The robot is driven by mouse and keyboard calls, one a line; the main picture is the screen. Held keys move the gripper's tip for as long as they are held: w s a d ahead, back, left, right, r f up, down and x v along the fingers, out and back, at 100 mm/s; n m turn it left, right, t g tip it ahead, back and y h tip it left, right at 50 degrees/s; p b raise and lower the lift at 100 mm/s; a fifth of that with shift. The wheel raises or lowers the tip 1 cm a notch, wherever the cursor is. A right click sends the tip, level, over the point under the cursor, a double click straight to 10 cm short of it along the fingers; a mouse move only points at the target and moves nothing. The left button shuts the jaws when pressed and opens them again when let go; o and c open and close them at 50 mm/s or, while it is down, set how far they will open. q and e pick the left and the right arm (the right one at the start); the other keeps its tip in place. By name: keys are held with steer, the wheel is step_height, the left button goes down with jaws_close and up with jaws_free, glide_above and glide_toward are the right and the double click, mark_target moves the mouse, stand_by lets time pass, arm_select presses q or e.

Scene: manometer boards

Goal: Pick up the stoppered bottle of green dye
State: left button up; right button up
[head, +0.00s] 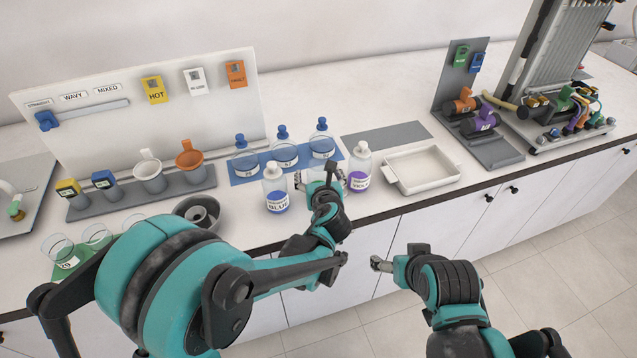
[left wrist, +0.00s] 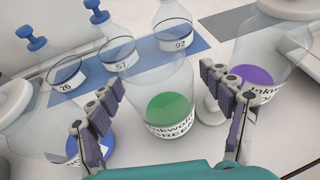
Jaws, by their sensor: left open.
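In the head view my left gripper (head: 324,184) is over the front of the counter, between the blue bottle (head: 277,193) and the violet bottle (head: 359,172), and mostly hides the green bottle. Its stopper is not clearly seen. My right gripper (head: 380,264) is low in front of the cabinets, its jaws unclear.
The blue and violet bottles stand close on either side. Behind are several blue-stoppered flasks (head: 285,152) on a blue mat (head: 240,180). A white tray (head: 421,171) lies to the right, and a grey bowl (head: 197,212) to the left. The counter edge is close in front.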

arm_select(q)
steer(key=b+x, duration=0.1)
steer(key=x, duration=0.2)
steer(key=shift+w+f, duration=0.15)
steer(key=shift+w, duration=0.1)
steer(key=c, duration=1.5)
